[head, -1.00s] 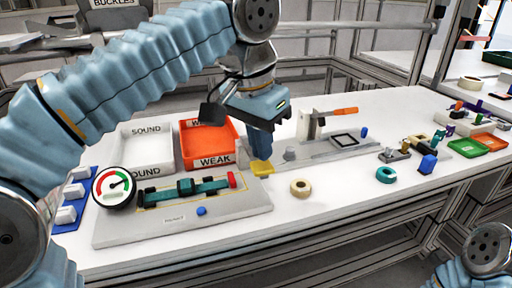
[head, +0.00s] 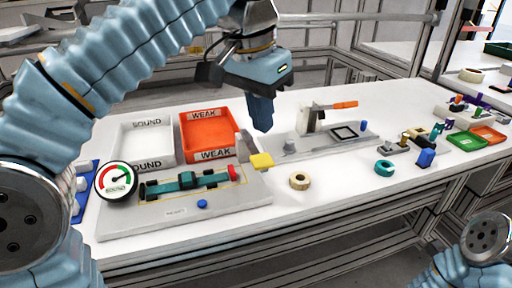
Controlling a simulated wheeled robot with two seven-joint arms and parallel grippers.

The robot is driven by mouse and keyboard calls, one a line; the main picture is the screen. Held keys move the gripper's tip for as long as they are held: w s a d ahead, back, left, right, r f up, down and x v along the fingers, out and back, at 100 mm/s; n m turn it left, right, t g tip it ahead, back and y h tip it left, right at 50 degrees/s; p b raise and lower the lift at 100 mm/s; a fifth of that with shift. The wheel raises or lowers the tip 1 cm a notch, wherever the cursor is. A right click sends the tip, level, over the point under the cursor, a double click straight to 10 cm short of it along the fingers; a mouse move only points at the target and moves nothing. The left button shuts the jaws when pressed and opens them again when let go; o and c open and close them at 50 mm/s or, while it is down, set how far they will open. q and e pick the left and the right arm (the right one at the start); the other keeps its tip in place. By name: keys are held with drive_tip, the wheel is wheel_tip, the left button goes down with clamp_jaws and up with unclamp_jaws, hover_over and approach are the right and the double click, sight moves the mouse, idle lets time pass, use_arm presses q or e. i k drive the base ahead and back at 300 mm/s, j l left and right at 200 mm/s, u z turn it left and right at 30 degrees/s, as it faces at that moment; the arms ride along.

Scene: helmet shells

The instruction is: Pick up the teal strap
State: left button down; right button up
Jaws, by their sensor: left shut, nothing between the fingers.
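The teal strap (head: 205,184) lies along the grey test fixture (head: 235,205) at the front left, running through black clamps with a red piece near its right end. A round dial gauge (head: 116,181) stands at the fixture's left end. My left gripper (head: 262,124) is shut and empty. It hangs above the bench, up and to the right of the strap, clear of it. Below its fingertips is a yellow block (head: 262,161) at the fixture's right back corner. My right gripper is out of view; only part of that arm shows at the lower right.
A white SOUND bin (head: 146,124) and an orange WEAK bin (head: 215,155) stand behind the fixture. A tan ring (head: 299,181), a teal ring (head: 384,167) and a plate with an orange-handled clamp (head: 335,105) are to the right. The front middle of the bench is clear.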

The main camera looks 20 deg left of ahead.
sight(187, 180)
drive_tip(key=k, duration=1)
